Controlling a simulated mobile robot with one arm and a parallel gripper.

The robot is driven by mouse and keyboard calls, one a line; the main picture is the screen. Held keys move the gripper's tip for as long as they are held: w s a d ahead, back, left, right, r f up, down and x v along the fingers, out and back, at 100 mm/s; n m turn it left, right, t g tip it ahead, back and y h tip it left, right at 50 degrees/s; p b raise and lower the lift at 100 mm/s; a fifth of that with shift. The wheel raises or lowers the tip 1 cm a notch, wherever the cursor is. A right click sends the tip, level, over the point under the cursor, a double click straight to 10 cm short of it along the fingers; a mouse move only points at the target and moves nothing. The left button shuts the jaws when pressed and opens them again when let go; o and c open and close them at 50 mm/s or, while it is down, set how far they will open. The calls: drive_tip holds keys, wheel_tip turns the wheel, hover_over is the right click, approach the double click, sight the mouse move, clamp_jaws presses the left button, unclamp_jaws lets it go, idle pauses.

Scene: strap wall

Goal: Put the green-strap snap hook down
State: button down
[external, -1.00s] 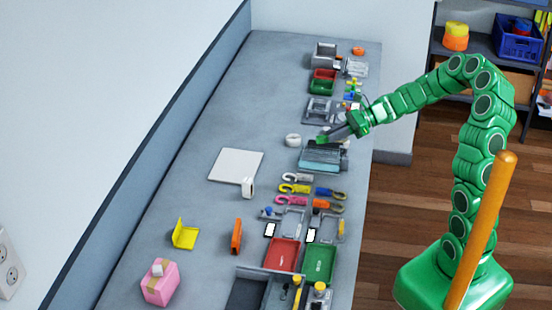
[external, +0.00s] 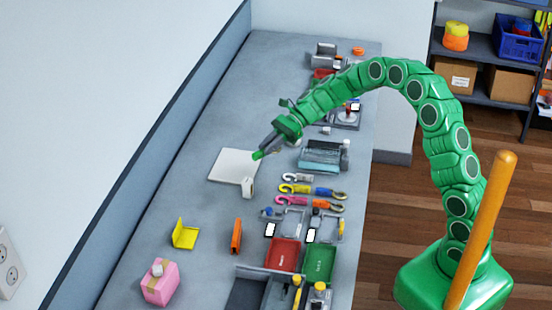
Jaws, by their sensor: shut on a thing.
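My gripper (external: 264,149) is over the right back part of the flat white pad (external: 228,166) on the bench. It is shut on the green-strap snap hook (external: 257,155), of which only a small green piece shows at the fingertips. The rest of the hook is hidden by the fingers or too small to make out. I cannot tell whether the green piece touches the pad or hangs just above it.
A white upright piece (external: 248,187) stands at the pad's front right corner. Other snap hooks, among them a yellow one (external: 295,188) and a pink one (external: 291,201), lie to the right. A clear-topped teal box (external: 320,157) stands behind them. The bench left of the pad is clear.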

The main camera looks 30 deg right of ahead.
drive_tip(key=s+a+n+g+h, duration=0.1)
drive_tip(key=s+a+n+g, duration=0.25)
drive_tip(key=a, duration=1.05)
hover_over(203, 206)
drive_tip(key=s, duration=0.1)
drive_tip(key=f, duration=0.8)
drive_tip(key=d+f, duration=0.1)
drive_tip(key=f, duration=0.4)
drive_tip(key=shift+s, duration=0.15)
drive_tip(key=shift+w+a+f, duration=0.35)
drive_tip(key=shift+w+f, duration=0.1)
drive_tip(key=shift+w+a+f, duration=0.15)
drive_tip(key=shift+f, duration=1.7)
drive_tip(key=shift+f, duration=0.1)
